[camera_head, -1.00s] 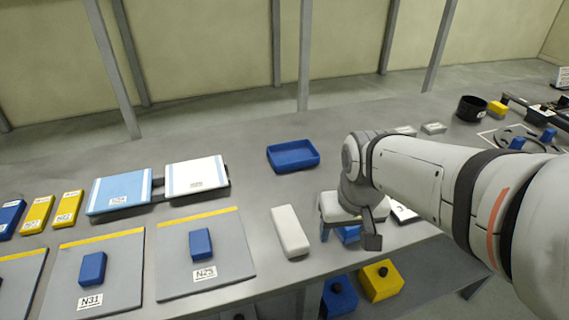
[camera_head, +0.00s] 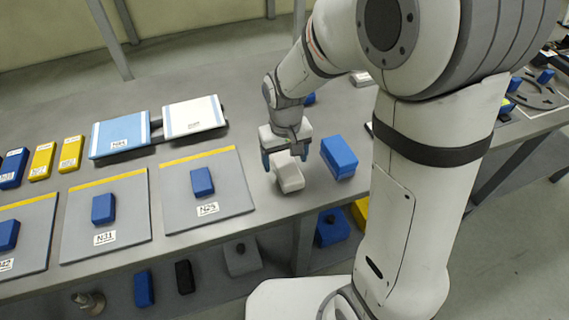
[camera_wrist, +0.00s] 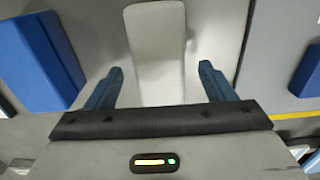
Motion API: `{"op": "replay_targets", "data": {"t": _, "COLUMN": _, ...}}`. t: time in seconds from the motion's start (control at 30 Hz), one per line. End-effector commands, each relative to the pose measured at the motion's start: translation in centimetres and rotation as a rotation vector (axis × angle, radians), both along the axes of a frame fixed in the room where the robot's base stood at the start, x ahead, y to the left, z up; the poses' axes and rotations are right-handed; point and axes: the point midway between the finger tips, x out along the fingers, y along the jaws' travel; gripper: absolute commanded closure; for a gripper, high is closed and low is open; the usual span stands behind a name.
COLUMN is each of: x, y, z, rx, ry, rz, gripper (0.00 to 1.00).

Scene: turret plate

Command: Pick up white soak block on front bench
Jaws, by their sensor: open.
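The white soak block (camera_head: 290,178) lies on the front bench, right of the N29 mat. My gripper (camera_head: 286,160) is over it, pointing down, with its two blue fingers apart and the far part of the block hidden. In the wrist view the block (camera_wrist: 157,45) runs lengthwise between the open fingers of my gripper (camera_wrist: 161,70). Gaps show on both sides of it, and its near end is hidden by the gripper body. I cannot tell how far the fingertips are above the bench.
A larger blue block (camera_head: 338,157) stands close to the right of the white block. To the left, the grey N29 mat (camera_head: 222,180) bears a small blue block (camera_head: 202,181). Light blue (camera_head: 120,134) and white (camera_head: 195,117) plates lie behind the mats. The bench's front edge is near.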

Motion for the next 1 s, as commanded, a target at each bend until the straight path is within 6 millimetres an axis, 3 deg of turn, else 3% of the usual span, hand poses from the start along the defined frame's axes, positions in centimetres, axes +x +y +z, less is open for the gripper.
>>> {"op": "replay_targets", "data": {"t": 0.2, "x": 0.0, "y": 0.0, "z": -2.2, "rx": 0.000, "ry": 0.000, "rz": -0.001, "gripper": 0.24}}
{"op": "replay_targets", "data": {"t": 0.43, "x": 0.0, "y": 0.0, "z": -2.3, "rx": 0.000, "ry": -0.001, "rz": -0.001, "gripper": 0.24}}
{"op": "replay_targets", "data": {"t": 1.0, "x": 0.1, "y": -0.1, "z": -2.2, "rx": 0.000, "ry": -0.001, "rz": -0.002, "gripper": 0.71}}
